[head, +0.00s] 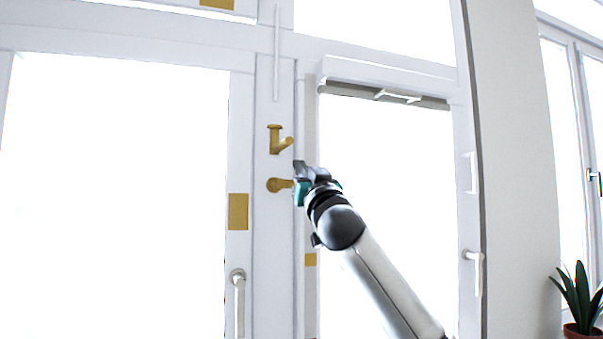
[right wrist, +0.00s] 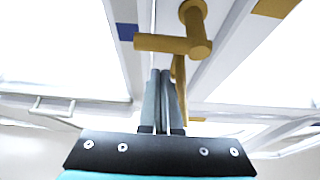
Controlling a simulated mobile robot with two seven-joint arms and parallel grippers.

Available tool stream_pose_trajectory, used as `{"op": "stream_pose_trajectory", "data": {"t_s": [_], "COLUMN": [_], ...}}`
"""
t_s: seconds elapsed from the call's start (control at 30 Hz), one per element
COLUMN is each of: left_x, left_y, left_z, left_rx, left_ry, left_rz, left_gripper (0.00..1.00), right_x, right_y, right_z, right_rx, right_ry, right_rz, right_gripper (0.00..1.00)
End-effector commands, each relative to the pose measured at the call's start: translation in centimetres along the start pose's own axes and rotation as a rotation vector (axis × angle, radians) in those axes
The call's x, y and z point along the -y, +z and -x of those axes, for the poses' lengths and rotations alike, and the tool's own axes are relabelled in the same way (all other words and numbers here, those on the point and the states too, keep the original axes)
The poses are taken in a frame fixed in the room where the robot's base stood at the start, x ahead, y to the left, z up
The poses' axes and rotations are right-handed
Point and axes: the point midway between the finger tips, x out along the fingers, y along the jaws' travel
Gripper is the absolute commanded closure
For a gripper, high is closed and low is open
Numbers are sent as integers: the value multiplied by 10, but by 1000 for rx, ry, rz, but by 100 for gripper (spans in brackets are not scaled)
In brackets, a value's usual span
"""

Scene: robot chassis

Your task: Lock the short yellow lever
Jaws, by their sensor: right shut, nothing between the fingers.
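Two yellow fittings sit on the white post between the windows in the head view. The upper one (head: 274,140) has an upright part and a short arm angled up to the right. The lower one (head: 279,185) has a round base and a short lever pointing right, its end close to my right gripper (head: 298,170). In the right wrist view, my gripper's fingers (right wrist: 164,75) are together and empty, just below a yellow lever (right wrist: 165,43) on a round pivot. Another yellow part (right wrist: 180,80) shows behind the fingertips; contact cannot be told. My left gripper is out of view.
A white window handle (head: 238,290) is at lower left of the post, and another handle (head: 473,262) is at right. A potted plant (head: 580,300) stands at lower right. The space left of the post looks free.

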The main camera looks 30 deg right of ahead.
Motion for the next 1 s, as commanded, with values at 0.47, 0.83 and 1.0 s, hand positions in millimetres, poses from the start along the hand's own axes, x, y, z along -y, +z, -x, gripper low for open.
{"op": "stream_pose_trajectory", "data": {"t_s": [0.47, 0.83, 1.0], "left_x": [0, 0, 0], "left_y": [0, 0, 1], "left_z": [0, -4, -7], "left_rx": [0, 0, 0], "left_ry": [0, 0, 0], "left_rz": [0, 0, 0], "left_gripper": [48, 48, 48], "right_x": [-1, 0, -1], "right_y": [19, 21, 21], "right_z": [8, 9, 9], "right_rx": [-4, -3, -4], "right_ry": [1, 13, 28], "right_rz": [-1, -24, -50], "right_gripper": [100, 100, 100]}}
